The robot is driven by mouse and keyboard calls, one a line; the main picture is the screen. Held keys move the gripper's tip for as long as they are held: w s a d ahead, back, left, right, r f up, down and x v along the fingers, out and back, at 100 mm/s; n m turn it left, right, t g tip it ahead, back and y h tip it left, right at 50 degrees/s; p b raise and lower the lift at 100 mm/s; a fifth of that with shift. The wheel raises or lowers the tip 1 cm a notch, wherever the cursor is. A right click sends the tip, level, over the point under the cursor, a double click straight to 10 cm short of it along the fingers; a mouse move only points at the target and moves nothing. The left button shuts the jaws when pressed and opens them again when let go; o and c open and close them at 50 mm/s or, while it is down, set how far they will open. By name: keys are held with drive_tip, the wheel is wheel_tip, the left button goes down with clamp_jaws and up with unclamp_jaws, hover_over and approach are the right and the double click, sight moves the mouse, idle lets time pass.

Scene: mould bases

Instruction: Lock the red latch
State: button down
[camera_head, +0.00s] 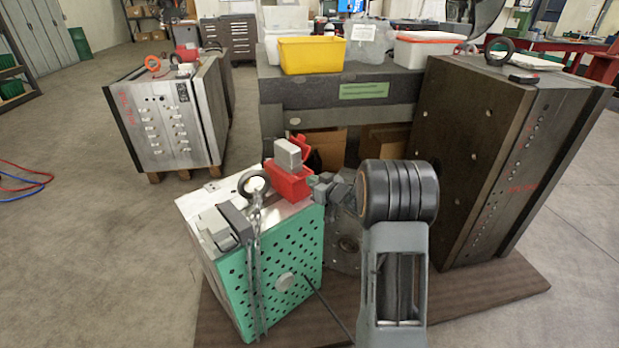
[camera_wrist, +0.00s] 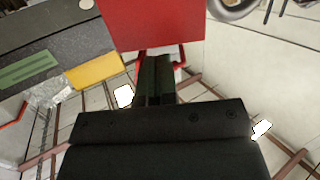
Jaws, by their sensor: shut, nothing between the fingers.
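The red latch (camera_head: 289,183) sits on the top right edge of the small mould base with a green perforated side (camera_head: 285,265). A grey block (camera_head: 288,153) stands on top of the latch, and a red upright part rises behind it. My gripper (camera_head: 318,186) is at the right side of the latch, its fingers together and empty. In the wrist view the closed dark fingers (camera_wrist: 157,80) point at the lower edge of a large red face of the latch (camera_wrist: 152,24). I cannot tell whether they touch it.
A lifting ring (camera_head: 254,184) with a chain stands left of the latch. Behind is a grey table (camera_head: 340,92) with a yellow bin (camera_head: 311,55). A tall dark mould base (camera_head: 470,150) stands right, close to my arm. Another mould block (camera_head: 172,125) stands back left.

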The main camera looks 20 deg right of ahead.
drive_tip(key=shift+w+a+r+p, duration=0.15)
drive_tip(key=shift+r+p, duration=0.7)
drive_tip(key=shift+p, duration=0.05)
idle(0.6)
drive_tip(key=shift+w+r, duration=0.1)
drive_tip(key=shift+r, duration=0.1)
drive_tip(key=shift+w+r+p, duration=0.1)
drive_tip(key=shift+r+p, duration=0.25)
drive_tip(key=shift+p, duration=0.2)
drive_tip(key=shift+r, duration=0.3)
